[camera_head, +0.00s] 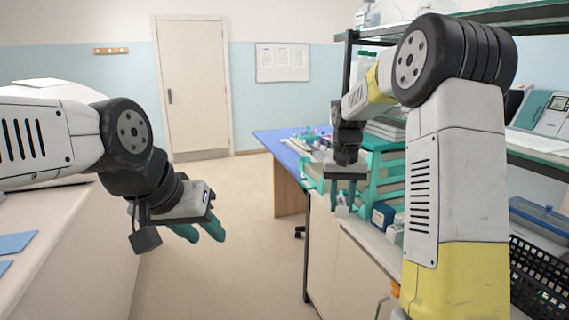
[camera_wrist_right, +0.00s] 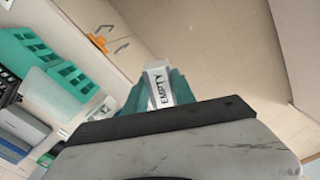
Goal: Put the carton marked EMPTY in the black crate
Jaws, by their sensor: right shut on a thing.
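The white carton marked EMPTY (camera_wrist_right: 158,86) is between the teal fingers of my right gripper (camera_wrist_right: 155,90) in the right wrist view, its label facing the camera. In the head view my right gripper (camera_head: 342,200) points down near the front edge of the right counter, with a small pale part of the carton (camera_head: 342,211) showing between its fingers. The black crate (camera_head: 540,278) is at the lower right of the head view, partly cut off by the frame and my right arm. My left gripper (camera_head: 205,232) is open and empty over the aisle at the left.
A teal rack (camera_head: 385,165) and small blue-and-white boxes (camera_head: 383,215) stand on the right counter close to my right gripper. A shelf (camera_head: 480,22) overhangs the counter. A blue-topped table (camera_head: 283,143) is behind. The aisle floor (camera_head: 250,230) is clear.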

